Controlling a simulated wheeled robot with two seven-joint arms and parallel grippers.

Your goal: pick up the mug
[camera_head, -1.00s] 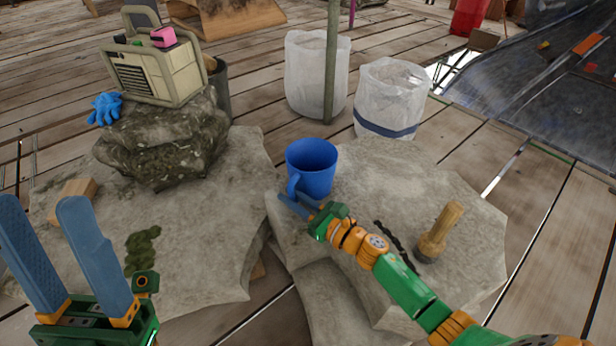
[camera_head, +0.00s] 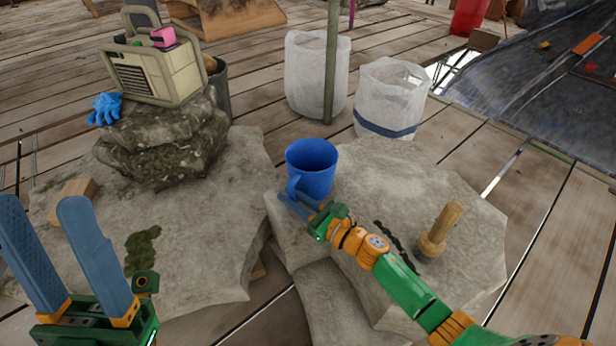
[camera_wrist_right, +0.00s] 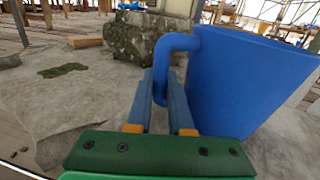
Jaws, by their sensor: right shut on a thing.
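A blue mug (camera_head: 313,168) stands upright on the right-hand stone slab in the head view, its open top up and its handle toward my right gripper. My right gripper (camera_head: 292,202) is at the handle, low on the mug's near left side. In the right wrist view the mug (camera_wrist_right: 245,85) fills the right side, and my right gripper's fingers (camera_wrist_right: 160,88) are shut on its handle. The fingertips are partly hidden by the handle. My left gripper (camera_head: 42,215) is open and empty at the left, away from the mug.
A wooden-handled tool (camera_head: 440,230) and a dark chain (camera_head: 398,243) are on the right slab (camera_head: 465,205). A radio-like box (camera_head: 155,70) and a blue glove (camera_head: 104,108) sit on the left rocks. A pole (camera_head: 331,70) and white bags (camera_head: 390,95) stand behind the mug.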

